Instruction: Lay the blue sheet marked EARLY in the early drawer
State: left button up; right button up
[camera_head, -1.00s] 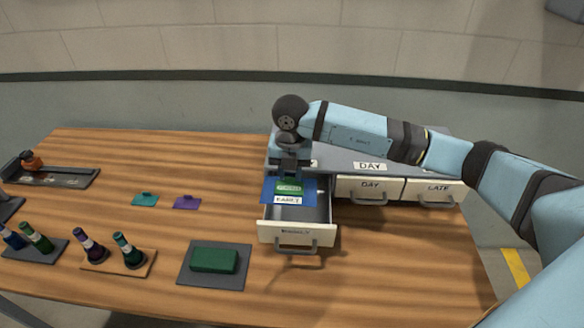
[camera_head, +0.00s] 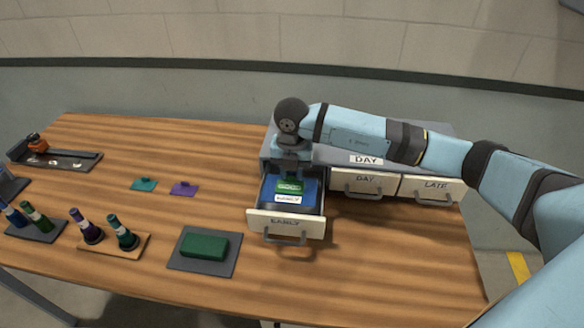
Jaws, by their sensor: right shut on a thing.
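The blue sheet (camera_head: 307,197) has a white label and a green block-like grip on top. It lies within the walls of the open early drawer (camera_head: 286,224), at the left end of the cabinet. I cannot tell whether it touches the drawer floor. My right gripper (camera_head: 290,178) points down over the drawer and is shut on the sheet's green grip (camera_head: 290,187). The fingertips are partly hidden against the grip. My left gripper is not in view.
The day drawer (camera_head: 364,181) and late drawer (camera_head: 432,188) are shut. A green block on a grey mat (camera_head: 178,262), a teal piece (camera_head: 144,184), a purple piece (camera_head: 184,189) and bottle-like rollers (camera_head: 121,233) stand left of the drawer. The front right tabletop is clear.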

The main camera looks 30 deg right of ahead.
notch_tip(320, 180, down, 6)
jog(key=b, duration=0.3)
jog(key=shift+f, duration=0.15)
jog(key=shift+f+b, duration=0.25)
jog(key=shift+b, duration=0.15)
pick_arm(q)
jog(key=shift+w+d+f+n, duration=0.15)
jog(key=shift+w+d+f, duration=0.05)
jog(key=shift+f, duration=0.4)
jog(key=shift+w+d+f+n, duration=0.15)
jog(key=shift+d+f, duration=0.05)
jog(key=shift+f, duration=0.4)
pick_arm(e)
jog(key=shift+f, duration=0.1)
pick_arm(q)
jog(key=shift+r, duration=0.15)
